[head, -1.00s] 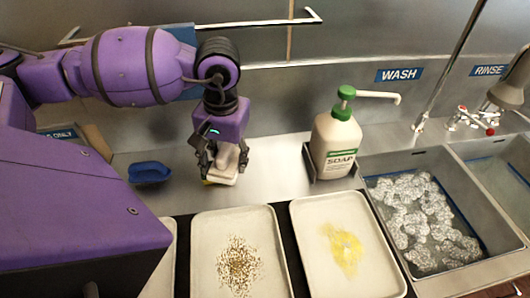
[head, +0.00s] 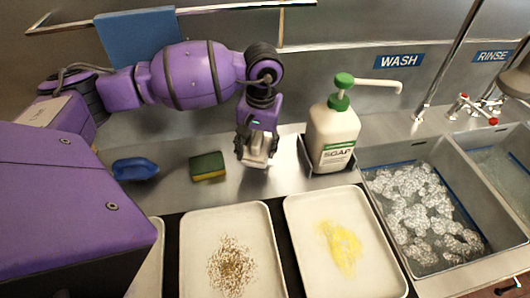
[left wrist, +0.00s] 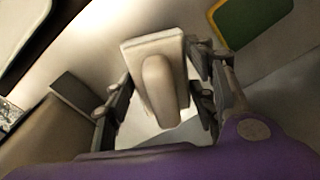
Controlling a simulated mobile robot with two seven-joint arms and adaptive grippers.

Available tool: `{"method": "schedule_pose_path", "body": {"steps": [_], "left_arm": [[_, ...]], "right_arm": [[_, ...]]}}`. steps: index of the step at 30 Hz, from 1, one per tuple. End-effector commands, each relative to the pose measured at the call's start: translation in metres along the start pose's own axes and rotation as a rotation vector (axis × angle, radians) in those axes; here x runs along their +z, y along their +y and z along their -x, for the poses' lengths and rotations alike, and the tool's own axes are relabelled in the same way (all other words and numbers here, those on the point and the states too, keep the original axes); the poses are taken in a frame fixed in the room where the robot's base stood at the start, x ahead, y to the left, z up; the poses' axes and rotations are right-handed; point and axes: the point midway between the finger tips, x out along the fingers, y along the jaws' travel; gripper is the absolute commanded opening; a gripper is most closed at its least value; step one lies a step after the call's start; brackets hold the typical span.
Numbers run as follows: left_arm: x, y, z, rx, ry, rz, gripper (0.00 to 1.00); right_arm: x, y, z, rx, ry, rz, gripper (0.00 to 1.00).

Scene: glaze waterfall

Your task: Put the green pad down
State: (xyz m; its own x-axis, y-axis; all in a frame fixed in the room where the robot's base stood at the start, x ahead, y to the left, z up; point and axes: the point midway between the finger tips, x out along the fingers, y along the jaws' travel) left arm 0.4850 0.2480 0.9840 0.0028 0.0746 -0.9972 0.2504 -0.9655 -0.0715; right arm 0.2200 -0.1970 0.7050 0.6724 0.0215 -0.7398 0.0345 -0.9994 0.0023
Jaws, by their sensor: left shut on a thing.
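My left gripper (head: 256,150) is shut on a pale beige block with a rounded handle (head: 255,163). The block also shows between the fingers in the left wrist view (left wrist: 158,85). Its underside is hidden, so I cannot tell whether it has a green face. It is over the counter behind the trays; I cannot tell whether it touches. A green-topped yellow sponge (head: 208,166) lies on the counter, left of the gripper and apart from it. Its green face shows in the left wrist view (left wrist: 255,18). My right gripper is not in view.
A soap bottle (head: 332,138) stands in a holder just right of the gripper. A blue scoop-like thing (head: 135,169) lies at left. Trays with crumbs (head: 190,275) and yellow mess (head: 300,270) lie in front. The wash sink (head: 385,225) holds suds. Counter between sponge and gripper is clear.

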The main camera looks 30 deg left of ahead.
Motion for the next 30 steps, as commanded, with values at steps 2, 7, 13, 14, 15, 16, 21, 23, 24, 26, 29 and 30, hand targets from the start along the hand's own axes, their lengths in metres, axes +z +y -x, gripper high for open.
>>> {"method": "schedule_pose_path", "body": {"steps": [2,7,13,14,15,16,21,23,24,26,29,30], "left_arm": [[-0.003,0.002,-0.002,0.001,0.003,0.001,0.09],[-0.013,0.013,-0.024,0.001,-0.004,0.000,0.09],[-0.012,0.013,-0.049,-0.001,0.001,0.001,0.09],[-0.013,0.013,-0.049,0.000,0.003,0.001,0.09],[-0.013,0.013,-0.048,0.000,0.004,0.001,0.09],[-0.013,0.013,-0.047,0.001,0.005,0.001,0.09],[-0.013,0.013,-0.047,0.001,0.006,0.001,0.09],[-0.013,0.013,-0.049,0.000,0.004,0.001,0.09],[-0.013,0.013,-0.051,0.000,0.004,0.001,0.09],[-0.013,0.013,-0.050,0.001,0.004,0.001,0.57],[-0.013,0.013,-0.050,0.001,0.005,0.001,0.70],[-0.013,0.013,-0.049,0.001,0.005,0.001,0.70]], "right_arm": [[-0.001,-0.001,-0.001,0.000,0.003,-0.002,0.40],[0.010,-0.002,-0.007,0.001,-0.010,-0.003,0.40],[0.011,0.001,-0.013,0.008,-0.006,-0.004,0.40],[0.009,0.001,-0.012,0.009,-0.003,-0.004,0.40],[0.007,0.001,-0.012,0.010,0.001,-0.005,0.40],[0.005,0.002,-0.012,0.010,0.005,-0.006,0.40],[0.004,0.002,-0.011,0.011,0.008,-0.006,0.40],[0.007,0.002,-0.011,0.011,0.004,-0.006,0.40],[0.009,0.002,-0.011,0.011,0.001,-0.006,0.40],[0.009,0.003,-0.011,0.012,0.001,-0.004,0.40],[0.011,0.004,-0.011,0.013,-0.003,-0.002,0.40],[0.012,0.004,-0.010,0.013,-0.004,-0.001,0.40]]}}
